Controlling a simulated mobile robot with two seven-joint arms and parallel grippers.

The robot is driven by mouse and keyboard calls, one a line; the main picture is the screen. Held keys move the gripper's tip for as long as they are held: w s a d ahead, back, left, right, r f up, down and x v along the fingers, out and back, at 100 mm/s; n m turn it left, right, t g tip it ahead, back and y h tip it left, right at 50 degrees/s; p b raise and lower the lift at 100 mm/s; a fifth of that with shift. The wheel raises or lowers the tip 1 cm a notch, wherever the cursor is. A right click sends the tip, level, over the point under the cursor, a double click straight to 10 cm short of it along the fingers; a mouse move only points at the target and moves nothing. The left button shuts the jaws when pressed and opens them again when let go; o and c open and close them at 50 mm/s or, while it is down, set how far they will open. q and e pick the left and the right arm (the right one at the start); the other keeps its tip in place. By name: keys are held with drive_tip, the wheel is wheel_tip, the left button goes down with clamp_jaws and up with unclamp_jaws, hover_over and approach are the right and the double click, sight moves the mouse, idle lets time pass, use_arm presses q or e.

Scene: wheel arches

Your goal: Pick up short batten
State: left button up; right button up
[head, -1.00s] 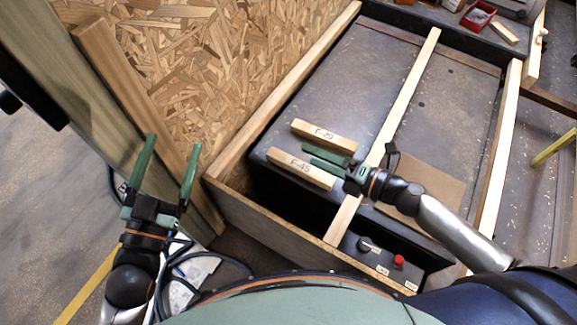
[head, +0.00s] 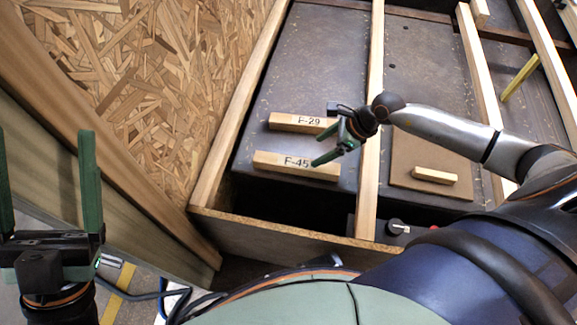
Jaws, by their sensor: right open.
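Three short wooden pieces show in the head view. One marked F-29 (head: 290,122) and one marked F-45 (head: 285,164) lie roughly parallel on the dark panel. A smaller plain one (head: 434,176) lies on a brown board. I cannot tell which is the short batten. My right gripper (head: 318,147) is open and empty at the right ends of the F-29 and F-45 pieces. One finger overlaps the F-45 piece in view; I cannot tell if it touches. My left gripper (head: 44,140) is open and empty at the left, fingers pointing up the picture.
A long wooden strip (head: 370,190) crosses the dark panel (head: 320,60) close to my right gripper. A chipboard wall (head: 150,90) with a timber edge stands on the left. The brown board (head: 405,178) is mostly bare.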

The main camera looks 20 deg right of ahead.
sight(297, 162)
drive_tip(key=b+x, duration=0.2)
drive_tip(key=x, duration=0.5)
drive_tip(key=shift+f+b, duration=0.1)
drive_tip(key=shift+b, duration=0.3)
drive_tip(key=b+x, duration=0.2)
drive_tip(key=x, duration=0.2)
drive_tip(key=shift+w+d+f+b, duration=0.1)
drive_tip(key=shift+w+f+b, duration=0.05)
drive_tip(key=shift+f+b, duration=0.15)
drive_tip(key=shift+w+f, duration=0.15)
drive_tip(key=shift+f, duration=0.15)
drive_tip(key=shift+r, duration=0.1)
clamp_jaws()
